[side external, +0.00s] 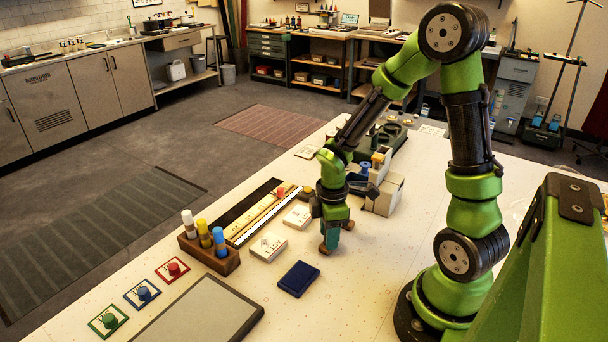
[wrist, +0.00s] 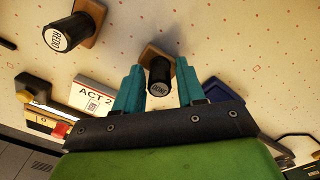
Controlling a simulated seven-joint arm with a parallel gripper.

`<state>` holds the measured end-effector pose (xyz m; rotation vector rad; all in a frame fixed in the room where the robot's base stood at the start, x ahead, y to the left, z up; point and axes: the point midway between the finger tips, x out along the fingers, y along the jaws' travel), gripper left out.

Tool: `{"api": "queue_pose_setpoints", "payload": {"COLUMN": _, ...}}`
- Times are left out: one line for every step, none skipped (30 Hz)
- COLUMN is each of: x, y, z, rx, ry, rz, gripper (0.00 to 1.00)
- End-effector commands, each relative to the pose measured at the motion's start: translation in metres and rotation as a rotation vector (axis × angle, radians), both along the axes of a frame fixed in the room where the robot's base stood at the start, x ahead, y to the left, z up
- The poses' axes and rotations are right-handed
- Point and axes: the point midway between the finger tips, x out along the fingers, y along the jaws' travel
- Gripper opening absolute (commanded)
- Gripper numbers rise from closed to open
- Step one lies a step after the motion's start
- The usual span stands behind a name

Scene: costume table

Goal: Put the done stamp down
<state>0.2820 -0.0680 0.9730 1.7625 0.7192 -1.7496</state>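The done stamp (wrist: 158,76) has a black round handle with a white "DONE" label on top and a wooden base. In the side view my gripper (side external: 331,238) points down, low over the white table, with the wooden base (side external: 324,250) showing below the fingers. The base is at or very near the table top; whether it touches I cannot tell. Most of the stamp is hidden by the fingers there.
A redo stamp (wrist: 72,32) stands close by. An "ACT 2" card (wrist: 92,96) lies left of the fingers in the wrist view. A dark blue pad (side external: 298,278) and a wooden marker holder (side external: 208,254) are on the table (side external: 340,305).

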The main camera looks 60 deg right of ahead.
Motion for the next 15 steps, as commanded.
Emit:
{"api": "queue_pose_setpoints", "payload": {"x": 0.000, "y": 0.000, "z": 0.000, "rx": 0.000, "ry": 0.000, "rz": 0.000, "gripper": 0.47}}
{"api": "queue_pose_setpoints", "payload": {"x": 0.000, "y": 0.000, "z": 0.000, "rx": 0.000, "ry": 0.000, "rz": 0.000, "gripper": 0.51}}
{"api": "queue_pose_setpoints", "payload": {"x": 0.000, "y": 0.000, "z": 0.000, "rx": 0.000, "ry": 0.000, "rz": 0.000, "gripper": 0.51}}
{"api": "queue_pose_setpoints", "payload": {"x": 0.000, "y": 0.000, "z": 0.000, "rx": 0.000, "ry": 0.000, "rz": 0.000, "gripper": 0.51}}
{"api": "queue_pose_setpoints", "payload": {"x": 0.000, "y": 0.000, "z": 0.000, "rx": 0.000, "ry": 0.000, "rz": 0.000, "gripper": 0.51}}
{"api": "queue_pose_setpoints", "payload": {"x": 0.000, "y": 0.000, "z": 0.000, "rx": 0.000, "ry": 0.000, "rz": 0.000, "gripper": 0.51}}
{"api": "queue_pose_setpoints", "payload": {"x": 0.000, "y": 0.000, "z": 0.000, "rx": 0.000, "ry": 0.000, "rz": 0.000, "gripper": 0.51}}
{"api": "queue_pose_setpoints", "payload": {"x": 0.000, "y": 0.000, "z": 0.000, "rx": 0.000, "ry": 0.000, "rz": 0.000, "gripper": 0.51}}
{"api": "queue_pose_setpoints", "payload": {"x": 0.000, "y": 0.000, "z": 0.000, "rx": 0.000, "ry": 0.000, "rz": 0.000, "gripper": 0.51}}
{"api": "queue_pose_setpoints", "payload": {"x": 0.000, "y": 0.000, "z": 0.001, "rx": 0.000, "ry": 0.000, "rz": 0.000, "gripper": 0.51}}
{"api": "queue_pose_setpoints", "payload": {"x": 0.000, "y": 0.000, "z": 0.002, "rx": -0.001, "ry": -0.001, "rz": 0.000, "gripper": 0.51}}
{"api": "queue_pose_setpoints", "payload": {"x": 0.000, "y": 0.000, "z": 0.004, "rx": 0.000, "ry": -0.001, "rz": -0.001, "gripper": 0.51}}
{"api": "queue_pose_setpoints", "payload": {"x": 0.001, "y": 0.000, "z": 0.006, "rx": -0.001, "ry": -0.003, "rz": -0.001, "gripper": 0.51}}
{"api": "queue_pose_setpoints", "payload": {"x": 0.001, "y": 0.000, "z": 0.009, "rx": -0.002, "ry": -0.004, "rz": -0.001, "gripper": 0.51}}
{"api": "queue_pose_setpoints", "payload": {"x": 0.001, "y": -0.001, "z": 0.015, "rx": -0.003, "ry": -0.004, "rz": -0.001, "gripper": 0.51}}
